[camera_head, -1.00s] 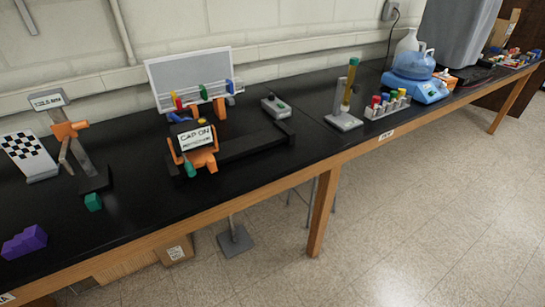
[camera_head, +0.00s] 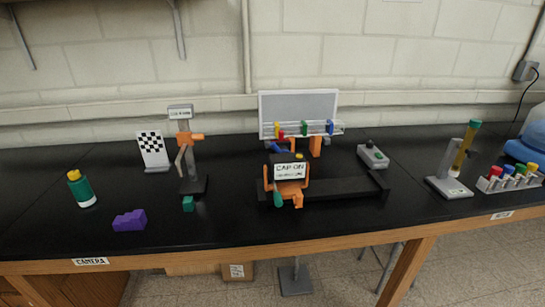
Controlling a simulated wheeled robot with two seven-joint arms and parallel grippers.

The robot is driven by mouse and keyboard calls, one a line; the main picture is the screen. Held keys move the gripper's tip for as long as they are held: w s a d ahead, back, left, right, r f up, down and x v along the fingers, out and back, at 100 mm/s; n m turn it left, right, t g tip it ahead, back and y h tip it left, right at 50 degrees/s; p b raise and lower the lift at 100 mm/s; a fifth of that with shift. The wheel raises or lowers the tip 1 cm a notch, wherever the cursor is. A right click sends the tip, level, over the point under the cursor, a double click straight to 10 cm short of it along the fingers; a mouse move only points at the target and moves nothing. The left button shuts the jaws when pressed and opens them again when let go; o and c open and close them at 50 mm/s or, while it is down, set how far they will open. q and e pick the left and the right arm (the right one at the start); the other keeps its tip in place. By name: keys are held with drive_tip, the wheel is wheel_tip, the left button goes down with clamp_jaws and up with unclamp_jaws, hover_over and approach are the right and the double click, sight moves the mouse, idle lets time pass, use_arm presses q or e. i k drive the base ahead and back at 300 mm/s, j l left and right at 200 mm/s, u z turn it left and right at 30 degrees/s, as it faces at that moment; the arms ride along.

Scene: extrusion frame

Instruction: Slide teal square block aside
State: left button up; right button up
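The small teal block (camera_head: 188,204) lies on the black bench top, just in front of the dark base of the stand with the orange clamp. A purple stepped block (camera_head: 130,220) lies to its left and a little nearer the front edge. Neither of my grippers shows in the head view, and nothing touches the teal block.
The orange-clamp stand (camera_head: 187,150) is right behind the block, with a checkerboard card (camera_head: 153,150) to its left. A green bottle (camera_head: 81,188) stands far left. The CAP ON device (camera_head: 289,171) is to the right. Bench top (camera_head: 225,226) in front is clear.

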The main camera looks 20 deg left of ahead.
sight(188, 203)
drive_tip(key=u, duration=1.4)
